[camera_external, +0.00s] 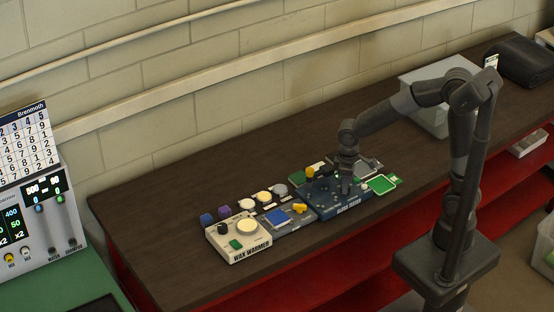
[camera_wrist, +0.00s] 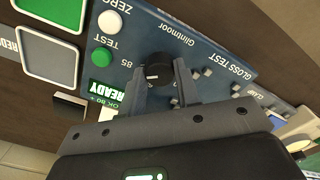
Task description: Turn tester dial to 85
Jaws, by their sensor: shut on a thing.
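The gloss tester (camera_external: 352,209) is a dark blue box on the brown bench. Its panel (camera_wrist: 205,52) fills the middle of the wrist view, with a round black dial (camera_wrist: 157,60), an "85" label beside it and several small grey studs on the other side. A white ZERO button (camera_wrist: 109,22), a green TEST button (camera_wrist: 101,58) and a green READY display (camera_wrist: 107,88) are on the same panel. My gripper (camera_wrist: 160,72) is shut on the dial, one finger on each side. The dial's exact pointer position is hard to read. In the external view my gripper (camera_external: 346,182) hides the dial.
A cream wax warmer (camera_external: 238,240) and a grey-blue unit (camera_external: 290,221) stand left of the tester. Green-faced plates (camera_external: 381,185) lie to its right. A grey bin (camera_external: 428,118) and a black folded item (camera_external: 522,62) are farther back. The bench's left end is clear.

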